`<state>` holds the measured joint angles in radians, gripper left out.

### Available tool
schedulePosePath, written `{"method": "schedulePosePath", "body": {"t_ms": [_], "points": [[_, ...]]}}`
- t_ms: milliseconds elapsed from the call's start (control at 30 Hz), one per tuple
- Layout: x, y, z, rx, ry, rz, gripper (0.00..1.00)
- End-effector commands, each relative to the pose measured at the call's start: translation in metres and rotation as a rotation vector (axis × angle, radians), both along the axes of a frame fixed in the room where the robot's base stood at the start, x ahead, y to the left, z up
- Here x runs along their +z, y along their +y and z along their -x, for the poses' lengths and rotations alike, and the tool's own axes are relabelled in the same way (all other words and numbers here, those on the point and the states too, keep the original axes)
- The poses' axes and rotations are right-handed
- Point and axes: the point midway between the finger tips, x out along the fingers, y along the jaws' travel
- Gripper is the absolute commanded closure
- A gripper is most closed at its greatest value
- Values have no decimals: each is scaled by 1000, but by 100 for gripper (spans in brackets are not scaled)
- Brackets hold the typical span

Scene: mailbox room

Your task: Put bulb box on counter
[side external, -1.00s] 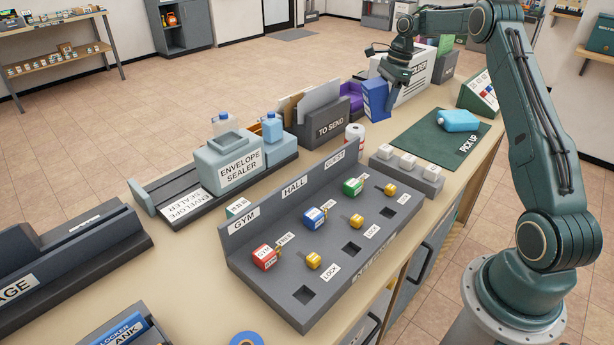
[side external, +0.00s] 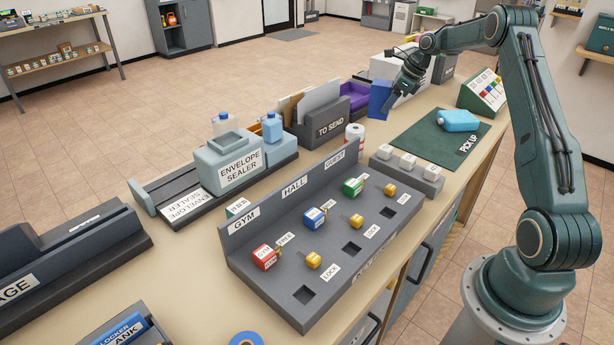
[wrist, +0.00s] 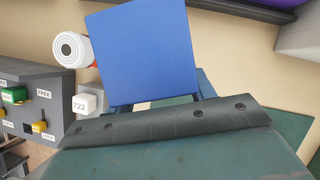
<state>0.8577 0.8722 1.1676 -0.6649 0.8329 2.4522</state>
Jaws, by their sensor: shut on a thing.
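The bulb box appears to be the plain blue box (side external: 380,99), with no readable label. It is at the back of the counter (side external: 210,262), between the purple tray and the green mat. My gripper (side external: 397,92) is shut on it from the right side. In the wrist view the blue box (wrist: 145,50) fills the upper middle, beyond the dark finger bar. The fingertips are mostly hidden there. The box leans a little, and I cannot tell whether its base touches the counter.
A white box (side external: 412,80) stands just behind. The purple tray (side external: 355,97) and the TO SEND holder (side external: 333,127) are on the left. A green PICK UP mat (side external: 425,145) carries a light blue pouch (side external: 457,120). A white roll (side external: 355,135) and capped blocks (side external: 407,162) stand in front.

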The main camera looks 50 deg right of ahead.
Motion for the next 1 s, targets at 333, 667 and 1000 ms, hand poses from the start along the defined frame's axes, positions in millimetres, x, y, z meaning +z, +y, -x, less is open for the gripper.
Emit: {"method": "schedulePosePath", "body": {"t_ms": [333,667,1000], "points": [[-34,0,0,2,1,-1,70],[-45,1,0,2,2,-2,70],[-75,1,0,3,2,0,70]]}}
